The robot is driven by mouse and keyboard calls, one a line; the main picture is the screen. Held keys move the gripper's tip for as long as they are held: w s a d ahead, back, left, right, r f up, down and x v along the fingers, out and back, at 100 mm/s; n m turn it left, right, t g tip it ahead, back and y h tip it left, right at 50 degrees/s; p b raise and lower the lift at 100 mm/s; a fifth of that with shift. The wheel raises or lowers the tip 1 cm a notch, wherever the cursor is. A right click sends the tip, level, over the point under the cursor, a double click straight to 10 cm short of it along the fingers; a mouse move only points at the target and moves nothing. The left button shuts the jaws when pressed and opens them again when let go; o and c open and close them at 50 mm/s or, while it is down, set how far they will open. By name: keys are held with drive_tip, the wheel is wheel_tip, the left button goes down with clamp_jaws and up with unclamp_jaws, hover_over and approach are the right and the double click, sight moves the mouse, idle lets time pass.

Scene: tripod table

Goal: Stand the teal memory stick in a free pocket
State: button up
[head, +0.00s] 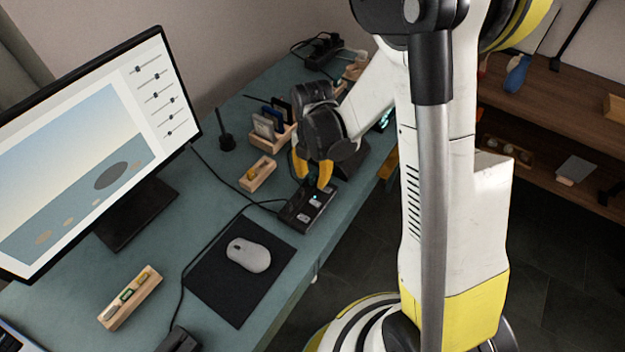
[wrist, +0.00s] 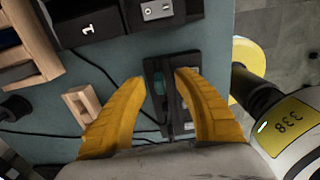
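My gripper (head: 312,182) is open, its yellow fingers apart and pointing down over a black tray (head: 292,217). In the wrist view, the tray (wrist: 153,66) lies below and between the fingertips (wrist: 162,78).
A wooden rack (head: 285,135) with several upright dark and blue pieces stands behind the block. A mouse (head: 248,254) rests on a black mat (head: 222,298). A wooden holder (head: 131,297) lies front left, near the monitor (head: 95,150). Cables cross the table.

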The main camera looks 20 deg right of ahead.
clamp_jaws()
